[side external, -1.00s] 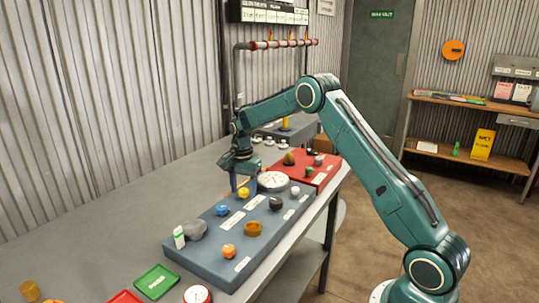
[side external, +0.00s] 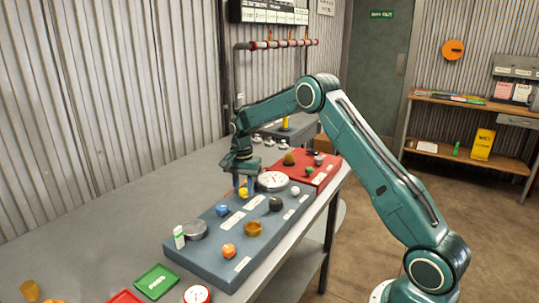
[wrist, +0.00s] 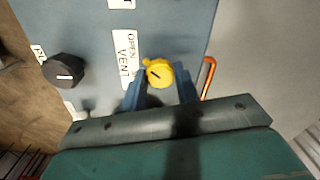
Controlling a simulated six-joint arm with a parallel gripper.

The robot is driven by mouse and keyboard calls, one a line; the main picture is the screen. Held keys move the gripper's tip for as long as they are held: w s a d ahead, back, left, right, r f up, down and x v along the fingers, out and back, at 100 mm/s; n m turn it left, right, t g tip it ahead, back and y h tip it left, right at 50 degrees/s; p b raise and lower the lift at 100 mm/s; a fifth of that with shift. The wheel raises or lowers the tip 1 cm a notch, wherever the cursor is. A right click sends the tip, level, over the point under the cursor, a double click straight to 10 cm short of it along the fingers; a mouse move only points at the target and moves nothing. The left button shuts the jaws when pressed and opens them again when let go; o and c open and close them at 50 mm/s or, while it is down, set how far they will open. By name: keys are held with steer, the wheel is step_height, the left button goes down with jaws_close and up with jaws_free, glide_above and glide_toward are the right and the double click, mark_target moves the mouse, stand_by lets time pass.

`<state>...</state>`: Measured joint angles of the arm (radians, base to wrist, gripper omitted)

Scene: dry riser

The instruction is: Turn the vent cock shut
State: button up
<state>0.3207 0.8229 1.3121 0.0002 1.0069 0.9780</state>
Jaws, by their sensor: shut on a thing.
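The vent cock is a yellow knob (wrist: 158,72) with a dark pointer mark, on the blue-grey panel beside a white label reading "OPEN" and "VENT" (wrist: 126,58). My gripper (wrist: 163,88) is shut on the knob, with one blue finger on each side of it in the wrist view. In the side view my gripper (side external: 244,187) points down at the panel's back edge, and the yellow knob (side external: 243,194) shows only partly between the fingers.
The blue-grey panel (side external: 205,262) also carries a blue knob (side external: 222,210), an orange knob (side external: 229,251), a black knob (side external: 276,204) and a round white gauge (side external: 273,181). An orange wire loop (wrist: 208,76) is close to the right finger. A red panel (side external: 325,176) stands behind. Bare bench lies left.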

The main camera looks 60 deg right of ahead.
steer(key=n, duration=0.3)
steer(key=shift+n, duration=0.4)
steer(key=n, duration=0.4)
steer(key=shift+n, duration=0.3)
steer(key=n, duration=0.4)
steer(key=shift+n, duration=0.3)
steer(key=n, duration=0.3)
steer(key=shift+n, duration=0.4)
steer(key=o, duration=1)
steer(key=shift+c, duration=0.2)
